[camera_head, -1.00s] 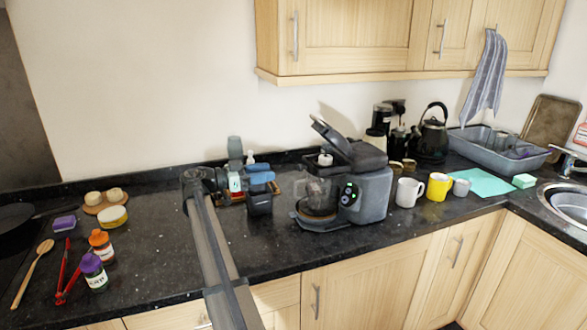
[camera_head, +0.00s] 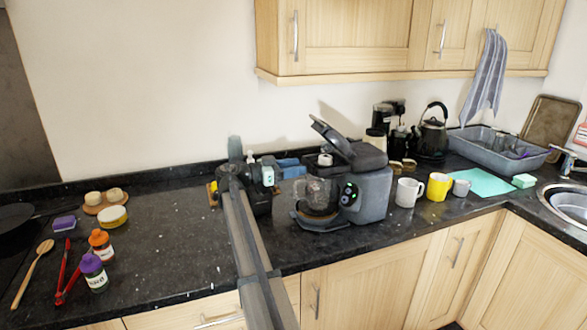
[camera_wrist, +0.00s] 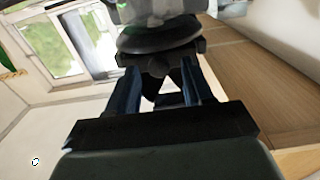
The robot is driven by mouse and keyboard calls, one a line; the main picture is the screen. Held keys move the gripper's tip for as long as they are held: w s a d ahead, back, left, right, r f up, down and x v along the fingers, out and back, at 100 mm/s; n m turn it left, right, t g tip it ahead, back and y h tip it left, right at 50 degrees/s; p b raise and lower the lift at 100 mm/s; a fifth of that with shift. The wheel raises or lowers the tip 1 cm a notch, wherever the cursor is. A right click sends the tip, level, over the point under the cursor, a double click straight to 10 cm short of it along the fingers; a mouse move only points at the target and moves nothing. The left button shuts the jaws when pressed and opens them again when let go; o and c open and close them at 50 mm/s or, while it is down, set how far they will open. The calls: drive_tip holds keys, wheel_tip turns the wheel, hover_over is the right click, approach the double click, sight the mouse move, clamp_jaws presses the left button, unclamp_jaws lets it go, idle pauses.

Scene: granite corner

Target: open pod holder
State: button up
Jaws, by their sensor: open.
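The dark grey coffee machine (camera_head: 368,192) stands on the counter right of my arm, with green lights on its front. Its lid-like top part (camera_head: 333,138) is tilted up, and a small white round piece (camera_head: 325,160) shows beneath it. A clear, roundish part (camera_head: 318,195) is at its left front; I cannot tell whether this is the pod holder.
White (camera_head: 408,192) and yellow (camera_head: 438,187) mugs stand right of the machine. A kettle (camera_head: 433,138) and a grey basin (camera_head: 490,147) are behind.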

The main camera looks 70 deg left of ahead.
drive_tip(key=shift+c, duration=0.3)
clamp_jaws()
drive_tip(key=shift+s, duration=0.1)
drive_tip(key=s, duration=0.7)
drive_tip(key=shift+s, duration=0.4)
drive_tip(key=shift+o, duration=0.3)
unclamp_jaws()
drive_tip(key=s, duration=1.3)
drive_tip(key=shift+s, duration=0.4)
